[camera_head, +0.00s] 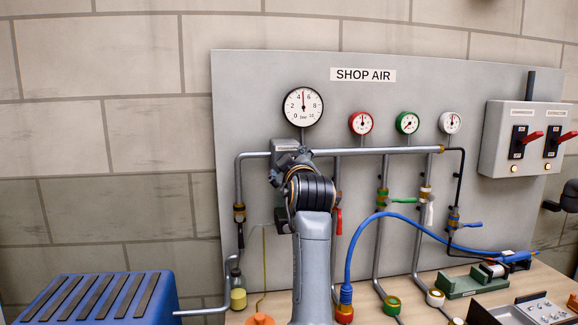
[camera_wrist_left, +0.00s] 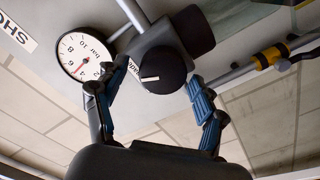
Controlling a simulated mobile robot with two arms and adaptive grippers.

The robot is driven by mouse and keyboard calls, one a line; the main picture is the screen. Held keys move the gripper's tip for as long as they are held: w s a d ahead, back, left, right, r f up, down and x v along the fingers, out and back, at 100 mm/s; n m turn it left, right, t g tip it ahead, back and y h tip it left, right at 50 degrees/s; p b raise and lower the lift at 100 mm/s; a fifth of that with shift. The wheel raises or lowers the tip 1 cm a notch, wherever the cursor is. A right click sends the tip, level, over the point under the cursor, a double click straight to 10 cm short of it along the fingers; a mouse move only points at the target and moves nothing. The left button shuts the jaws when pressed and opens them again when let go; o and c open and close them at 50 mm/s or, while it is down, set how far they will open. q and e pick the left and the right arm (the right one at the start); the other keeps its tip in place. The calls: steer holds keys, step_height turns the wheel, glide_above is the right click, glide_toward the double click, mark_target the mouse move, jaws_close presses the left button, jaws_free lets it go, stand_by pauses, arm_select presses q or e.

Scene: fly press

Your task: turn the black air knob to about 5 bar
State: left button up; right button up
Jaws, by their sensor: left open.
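The black air knob (camera_wrist_left: 163,70) is in the middle of the left wrist view, on a grey regulator body, with its white mark pointing left. My left gripper (camera_wrist_left: 156,77) is open, one finger on each side of the knob; the right fingertip is close to its rim, but I cannot tell if it touches. In the head view my left gripper (camera_head: 290,163) is at the regulator and hides the knob. The large white gauge (camera_head: 303,106) above it has its red needle straight up between 4 and 6, about 5 bar. It also shows in the left wrist view (camera_wrist_left: 85,57). My right gripper is not in view.
The grey panel (camera_head: 250,85) carries pipes, smaller gauges with red (camera_head: 361,123), green (camera_head: 407,123) and white rims (camera_head: 450,122), and a switch box (camera_head: 522,140). A blue hose (camera_head: 375,222) loops at right. A blue ribbed unit (camera_head: 95,298) stands at lower left.

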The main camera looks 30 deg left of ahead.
arm_select(q)
step_height(320, 180, up, 10)
stand_by(0.4)
